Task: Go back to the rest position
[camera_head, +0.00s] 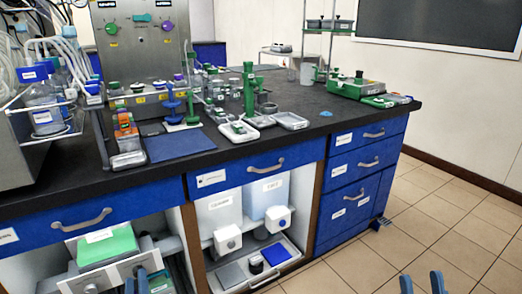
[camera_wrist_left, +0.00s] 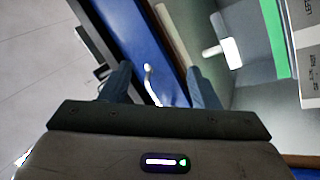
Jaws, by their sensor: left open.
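My left gripper (camera_head: 136,284) shows at the bottom edge of the head view, in front of the open lower cabinet with the green-topped unit (camera_head: 107,245). In the left wrist view its two fingers (camera_wrist_left: 160,85) stand apart with nothing between them. Behind them are a blue panel and a silver handle (camera_wrist_left: 151,84); I cannot tell whether any finger touches them. My right gripper (camera_head: 422,284) shows only its blue fingertips at the bottom right, apart and empty, over the tiled floor. The rest of both arms is out of view.
The dark-topped bench (camera_head: 330,107) with blue drawers (camera_head: 255,172) runs across the view, carrying racks, trays and a blue mat (camera_head: 180,145). Two pump-fronted containers (camera_head: 228,240) stand in the middle cabinet. The tiled floor (camera_head: 400,240) at right is clear.

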